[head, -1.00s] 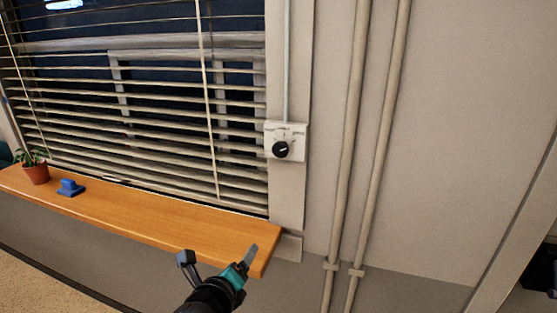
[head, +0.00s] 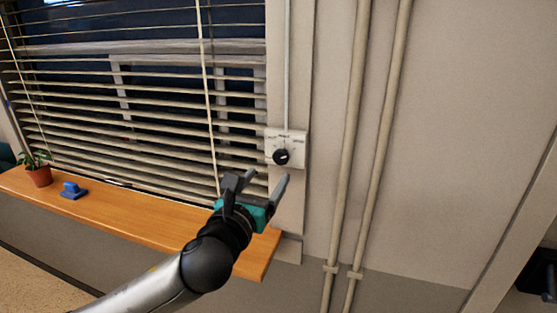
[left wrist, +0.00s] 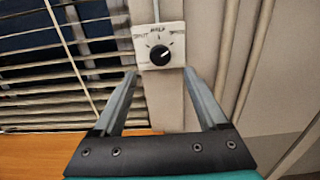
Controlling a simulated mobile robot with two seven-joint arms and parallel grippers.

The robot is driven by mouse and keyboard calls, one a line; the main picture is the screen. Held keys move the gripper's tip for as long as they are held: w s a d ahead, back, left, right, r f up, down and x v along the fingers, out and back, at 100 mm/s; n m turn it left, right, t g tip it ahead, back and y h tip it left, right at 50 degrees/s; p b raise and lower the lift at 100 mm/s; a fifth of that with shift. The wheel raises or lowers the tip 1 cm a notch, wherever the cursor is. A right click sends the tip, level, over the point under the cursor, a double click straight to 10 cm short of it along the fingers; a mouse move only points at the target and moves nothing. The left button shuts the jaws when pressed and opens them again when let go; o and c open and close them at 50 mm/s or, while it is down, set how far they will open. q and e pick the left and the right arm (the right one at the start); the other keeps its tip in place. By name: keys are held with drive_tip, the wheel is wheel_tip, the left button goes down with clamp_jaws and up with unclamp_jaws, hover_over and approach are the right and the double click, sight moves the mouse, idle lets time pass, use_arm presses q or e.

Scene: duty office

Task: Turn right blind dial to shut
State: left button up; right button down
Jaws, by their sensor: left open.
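The blind dial is a black round knob (head: 282,157) on a white plate (head: 299,148) fixed to the window's right frame. In the left wrist view the knob (left wrist: 159,55) shows a white pointer mark slanting up and right, with small lettering on the plate around it; "HALF" seems to be at the top. My left gripper (head: 264,180) is open and empty, just below the plate in the head view. In the left wrist view its two fingers (left wrist: 160,75) stand to either side of the knob's lower part, apart from it. My right gripper is not in view.
The slatted blind (head: 150,130) hangs left of the dial with its slats apart. A wooden sill (head: 150,212) runs below, holding a potted plant (head: 38,172) and a blue object (head: 73,190). Two vertical pipes (head: 373,150) stand to the right.

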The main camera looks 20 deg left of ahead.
sight(280, 160)
use_arm(q)
drive_tip(key=w, duration=0.8)
drive_tip(key=shift+w+d, duration=0.15)
clamp_jaws()
idle(0.5)
